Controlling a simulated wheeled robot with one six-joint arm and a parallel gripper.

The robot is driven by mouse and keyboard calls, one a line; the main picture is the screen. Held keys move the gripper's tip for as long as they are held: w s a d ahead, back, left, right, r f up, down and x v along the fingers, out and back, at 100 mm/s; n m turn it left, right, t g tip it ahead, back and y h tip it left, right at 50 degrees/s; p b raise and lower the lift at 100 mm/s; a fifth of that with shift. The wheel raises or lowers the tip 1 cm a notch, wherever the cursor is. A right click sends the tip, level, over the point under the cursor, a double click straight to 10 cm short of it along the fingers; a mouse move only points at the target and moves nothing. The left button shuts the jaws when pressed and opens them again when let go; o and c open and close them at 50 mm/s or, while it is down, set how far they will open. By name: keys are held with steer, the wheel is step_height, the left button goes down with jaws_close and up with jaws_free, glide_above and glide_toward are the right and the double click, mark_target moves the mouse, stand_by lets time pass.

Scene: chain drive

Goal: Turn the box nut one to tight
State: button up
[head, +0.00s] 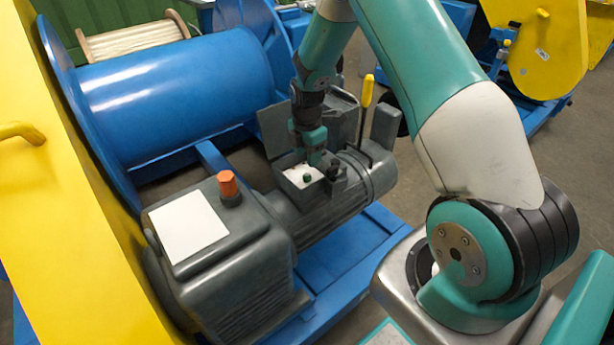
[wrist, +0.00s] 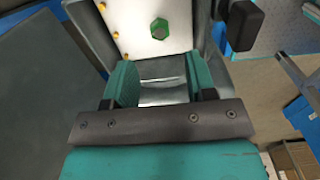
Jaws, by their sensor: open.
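A green hex nut (wrist: 159,28) stands on the pale plate (wrist: 133,40) of the motor's terminal box. In the head view the nut (head: 307,177) is a small green spot inside the grey box (head: 283,184). It is the only green nut I see there, and its tightness cannot be told. My gripper (wrist: 161,78) is open and empty, with its two teal fingers spread apart. In the wrist view the nut lies beyond the fingertips, not between them. In the head view my gripper (head: 313,156) hangs just above the back of the box.
Several small brass pins (wrist: 116,35) stand at the plate's left edge. An opened grey cover (head: 276,131) stands behind the box. A yellow-handled tool (head: 367,91) stands upright beside the motor. A grey gearbox with an orange cap (head: 228,184) is at front left.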

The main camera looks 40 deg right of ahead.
mark_target(307, 176)
step_height(307, 176, down, 7)
steer(key=shift+f+b, duration=0.1)
steer(key=shift+b, duration=0.4)
steer(key=c, duration=0.9)
